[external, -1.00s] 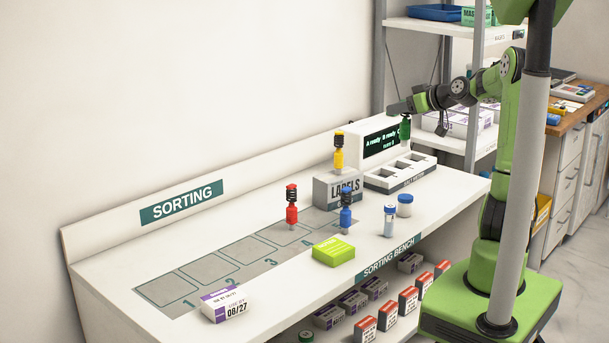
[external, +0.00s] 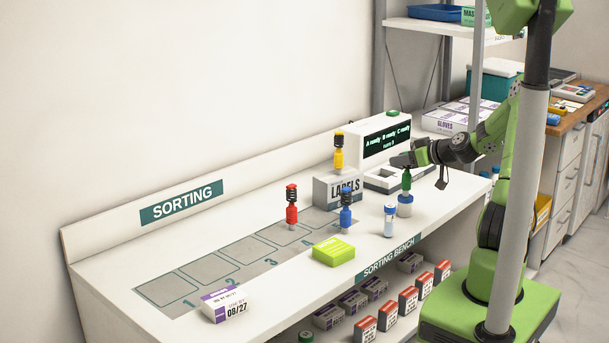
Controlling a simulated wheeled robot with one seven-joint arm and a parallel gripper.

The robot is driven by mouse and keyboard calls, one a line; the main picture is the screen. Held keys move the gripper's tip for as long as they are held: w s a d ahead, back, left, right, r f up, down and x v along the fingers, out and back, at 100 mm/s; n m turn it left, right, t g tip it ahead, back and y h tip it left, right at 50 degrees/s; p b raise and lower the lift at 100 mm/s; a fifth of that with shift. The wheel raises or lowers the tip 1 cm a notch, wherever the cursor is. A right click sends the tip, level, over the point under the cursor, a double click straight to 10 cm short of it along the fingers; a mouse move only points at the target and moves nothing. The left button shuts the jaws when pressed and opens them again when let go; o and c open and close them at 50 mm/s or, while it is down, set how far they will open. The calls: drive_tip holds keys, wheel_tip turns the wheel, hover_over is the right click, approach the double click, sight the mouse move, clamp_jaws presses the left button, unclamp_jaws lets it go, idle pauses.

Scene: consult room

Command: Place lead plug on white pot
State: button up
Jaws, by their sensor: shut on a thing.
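My gripper (external: 405,164) is shut on a green plug (external: 406,181) and holds it upright. The plug's upper part is hidden by the gripper. Directly below it in the picture is a short blue-and-white pot (external: 404,207) near the bench's front edge. The plug's lower end meets the pot's top in this view; I cannot tell whether they touch. Other plugs stand upright on the bench side: a red one (external: 292,208), a blue one (external: 346,212) and a yellow one (external: 339,155) by the labels box. No plug is marked as lead.
A white-and-blue vial (external: 389,221) stands just left of the pot. The LABELS box (external: 338,189), a lime box (external: 334,251) and a display unit (external: 388,140) with a slotted tray (external: 382,179) are nearby. The numbered squares (external: 208,270) at left are clear. A purple-and-white carton (external: 225,304) lies in front.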

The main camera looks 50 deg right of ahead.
drive_tip(key=shift+f, duration=0.2)
drive_tip(key=o, duration=1)
drive_tip(key=shift+r, duration=0.1)
